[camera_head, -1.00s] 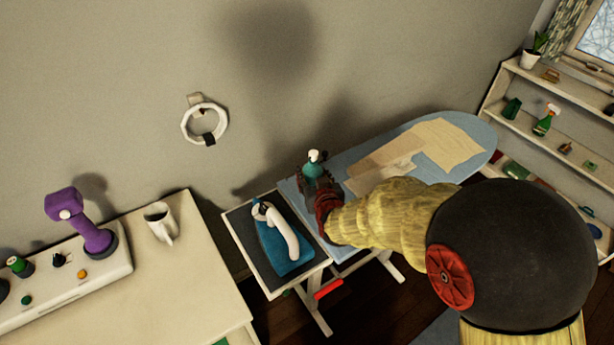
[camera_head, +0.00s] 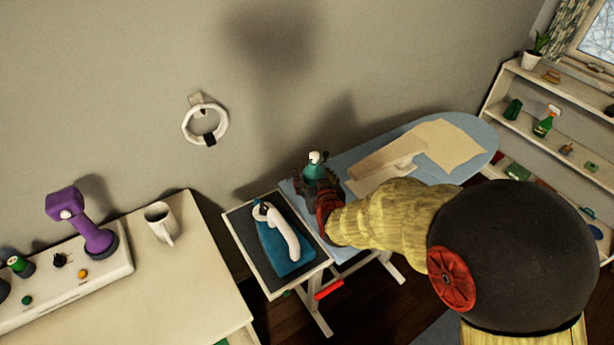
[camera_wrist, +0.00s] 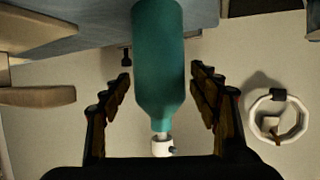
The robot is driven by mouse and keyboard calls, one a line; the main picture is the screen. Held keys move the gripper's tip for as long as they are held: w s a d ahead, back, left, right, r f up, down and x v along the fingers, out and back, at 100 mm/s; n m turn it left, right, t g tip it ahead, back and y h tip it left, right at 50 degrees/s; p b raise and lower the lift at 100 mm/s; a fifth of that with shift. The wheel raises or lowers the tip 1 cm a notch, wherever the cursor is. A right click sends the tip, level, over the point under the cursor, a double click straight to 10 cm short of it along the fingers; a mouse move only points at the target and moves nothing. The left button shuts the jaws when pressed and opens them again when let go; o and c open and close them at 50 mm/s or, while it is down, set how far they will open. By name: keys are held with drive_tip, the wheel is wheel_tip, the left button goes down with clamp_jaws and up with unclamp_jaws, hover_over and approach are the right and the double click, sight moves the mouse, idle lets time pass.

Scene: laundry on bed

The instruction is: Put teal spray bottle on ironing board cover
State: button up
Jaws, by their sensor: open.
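The teal spray bottle (camera_head: 315,168) with its white nozzle stands on the near left end of the light blue ironing board cover (camera_head: 465,145). In the wrist view the bottle (camera_wrist: 158,60) lies between the two fingers of my gripper (camera_wrist: 160,95), with a visible gap on each side. My gripper (camera_head: 318,188) is open around the bottle in the head view, and its dark fingers hide the bottle's lower part. In the wrist view the bottle's base end runs out of the picture at the top, beside the blue cover.
Folded beige cloth (camera_head: 440,143) lies on the board's right half. A side table with a white mug (camera_head: 160,222) and a purple object (camera_head: 82,222) stands left. Shelves (camera_head: 570,95) stand right.

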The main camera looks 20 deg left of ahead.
drive_tip(key=p+v, duration=0.2)
drive_tip(key=v, duration=1)
drive_tip(key=shift+d, duration=0.1)
drive_tip(key=s+d+r+m+g+h, duration=0.25)
drive_tip(key=d+r, duration=0.65)
drive_tip(key=d, duration=0.5)
drive_tip(key=s+d+r+m+g+h, duration=0.3)
drive_tip(key=s+d+g, duration=0.1)
drive_tip(key=s+d, duration=1.3)
drive_tip(key=shift+s+d+r, duration=0.15)
drive_tip(key=shift+d+r, duration=0.05)
drive_tip(key=shift+d, duration=0.1)
drive_tip(key=shift+h, duration=0.25)
